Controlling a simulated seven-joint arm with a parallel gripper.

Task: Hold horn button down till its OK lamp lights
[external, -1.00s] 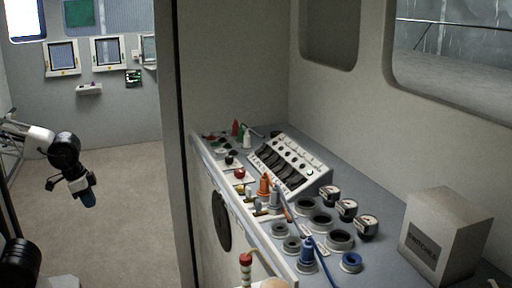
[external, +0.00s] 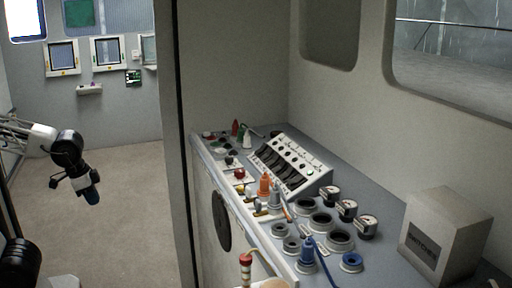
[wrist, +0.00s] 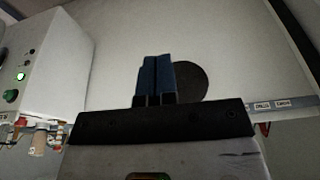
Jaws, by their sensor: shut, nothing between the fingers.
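My gripper (external: 93,197) hangs at the left of the external view, over the floor and well apart from the console. In the wrist view its blue fingers (wrist: 157,78) are together with nothing between them. They stand in front of a pale panel with a dark round disc (wrist: 190,82). A pale box at the left of the wrist view carries a green button (wrist: 11,96), a bright white spot (wrist: 20,76) and small dark round parts. I cannot tell which control is the horn button or which lamp is its OK lamp; labels are too small to read.
The console (external: 280,235) holds a sloped switch panel (external: 290,165), a red button (external: 240,173), orange and blue plugs, round sockets and several gauges (external: 347,209). A grey box (external: 445,235) stands at right. A wall edge (external: 172,150) rises beside the console. Floor around my gripper is clear.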

